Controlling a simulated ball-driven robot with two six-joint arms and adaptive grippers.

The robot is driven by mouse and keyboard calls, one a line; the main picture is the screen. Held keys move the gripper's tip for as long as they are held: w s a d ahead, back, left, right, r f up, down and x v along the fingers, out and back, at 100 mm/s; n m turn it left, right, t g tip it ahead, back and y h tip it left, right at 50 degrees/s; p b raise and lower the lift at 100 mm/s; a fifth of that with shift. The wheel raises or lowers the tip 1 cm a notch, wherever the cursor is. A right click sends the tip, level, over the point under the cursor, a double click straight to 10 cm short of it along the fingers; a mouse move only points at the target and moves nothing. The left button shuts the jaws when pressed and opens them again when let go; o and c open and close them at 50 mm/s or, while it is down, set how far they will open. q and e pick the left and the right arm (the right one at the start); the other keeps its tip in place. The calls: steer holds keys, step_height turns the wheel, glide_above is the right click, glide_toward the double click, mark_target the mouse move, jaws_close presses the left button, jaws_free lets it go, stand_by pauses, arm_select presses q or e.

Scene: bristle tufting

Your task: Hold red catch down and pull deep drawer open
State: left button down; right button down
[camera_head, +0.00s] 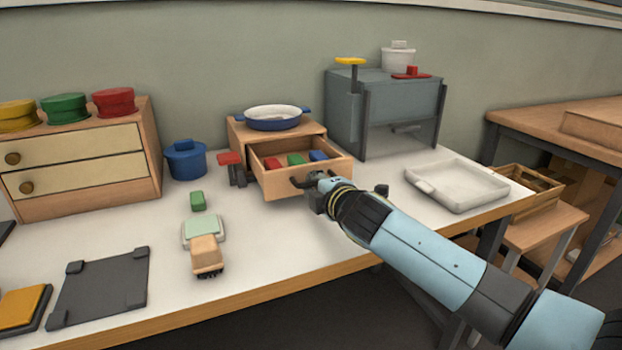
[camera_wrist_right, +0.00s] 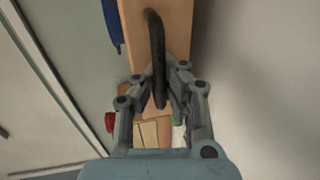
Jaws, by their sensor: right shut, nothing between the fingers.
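The deep drawer (camera_head: 306,182) stands pulled out of its small wooden cabinet (camera_head: 236,133), with red, green and blue blocks inside. Its dark bar handle (camera_head: 305,182) is on the front; it also shows in the wrist view (camera_wrist_right: 155,50). The red catch (camera_head: 229,158) sits on a dark post left of the drawer, with nothing seen pressing on it. My right gripper (camera_head: 316,192) is at the drawer front beside the handle. It is shut and empty; its fingertips (camera_wrist_right: 160,82) are close to the handle, and I cannot tell whether they touch it. My left gripper is not in view.
A blue-rimmed pan (camera_head: 273,118) sits on the cabinet. A blue pot (camera_head: 186,160) stands to the left, a green block (camera_head: 197,201) and toy truck (camera_head: 206,245) in front. A white tray (camera_head: 455,187) lies right, before a grey cabinet (camera_head: 345,105).

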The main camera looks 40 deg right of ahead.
steer(key=c, duration=1.4)
jaws_free()
steer(key=v, duration=1.2)
steer(key=shift+s, duration=0.1)
